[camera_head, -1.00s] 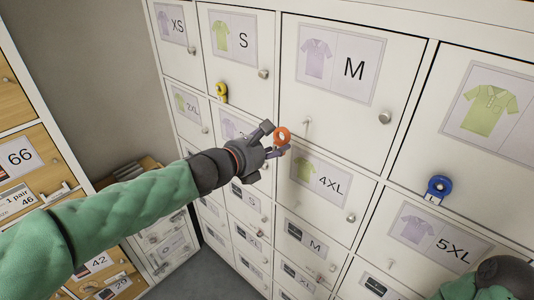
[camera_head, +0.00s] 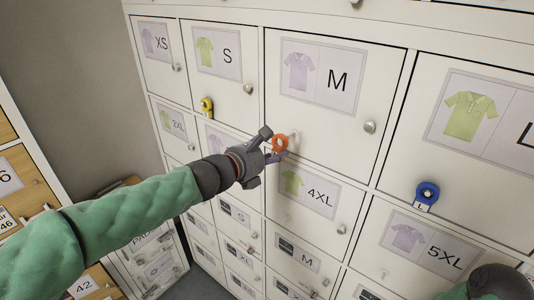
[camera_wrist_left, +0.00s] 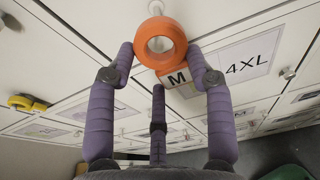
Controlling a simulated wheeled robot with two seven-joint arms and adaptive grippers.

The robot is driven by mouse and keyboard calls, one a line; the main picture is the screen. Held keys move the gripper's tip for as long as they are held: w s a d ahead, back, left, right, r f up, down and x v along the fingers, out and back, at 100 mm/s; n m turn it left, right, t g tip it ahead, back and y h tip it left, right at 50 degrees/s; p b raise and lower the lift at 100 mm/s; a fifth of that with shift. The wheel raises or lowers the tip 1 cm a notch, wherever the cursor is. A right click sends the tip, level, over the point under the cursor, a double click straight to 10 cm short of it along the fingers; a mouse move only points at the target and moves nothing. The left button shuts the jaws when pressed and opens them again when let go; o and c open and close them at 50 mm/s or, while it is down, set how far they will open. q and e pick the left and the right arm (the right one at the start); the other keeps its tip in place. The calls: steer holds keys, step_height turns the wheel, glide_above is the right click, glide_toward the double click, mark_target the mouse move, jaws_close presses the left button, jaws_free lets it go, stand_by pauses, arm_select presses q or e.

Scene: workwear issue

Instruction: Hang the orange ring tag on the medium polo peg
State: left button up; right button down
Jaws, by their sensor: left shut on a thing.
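The orange ring tag (camera_head: 281,136) is pinched between the fingertips of my left gripper (camera_head: 274,147), in front of the lower left part of the M polo door (camera_head: 325,115). In the left wrist view, the orange ring (camera_wrist_left: 170,60) sits upright between the purple fingertips (camera_wrist_left: 162,62), with its label reading M (camera_wrist_left: 178,79) below it. The medium polo peg (camera_head: 294,134) shows just right of the ring, partly hidden; a grey peg end (camera_wrist_left: 155,8) shows above the ring in the wrist view. The ring appears apart from the peg. My right gripper's fingers are out of view.
A yellow tag (camera_head: 207,107) hangs on the S door and a blue tag (camera_head: 427,194) on the L door. The M door's round knob (camera_head: 369,127) stands out on the right. The 4XL door (camera_head: 325,225) lies below. My right arm (camera_head: 500,282) shows at the bottom right corner.

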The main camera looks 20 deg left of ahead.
arm_select(q)
steer(key=shift+r+b+x, duration=0.1)
steer(key=shift+b+x, duration=0.05)
steer(key=shift+x, duration=0.85)
steer(key=shift+r+b+x, duration=0.15)
steer(key=shift+x, duration=0.8)
steer(key=shift+w+d+f+b, duration=0.2)
steer(key=shift+w+d+b, duration=0.15)
steer(key=shift+w, duration=0.2)
steer(key=o, duration=0.9)
steer(key=v, duration=1.2)
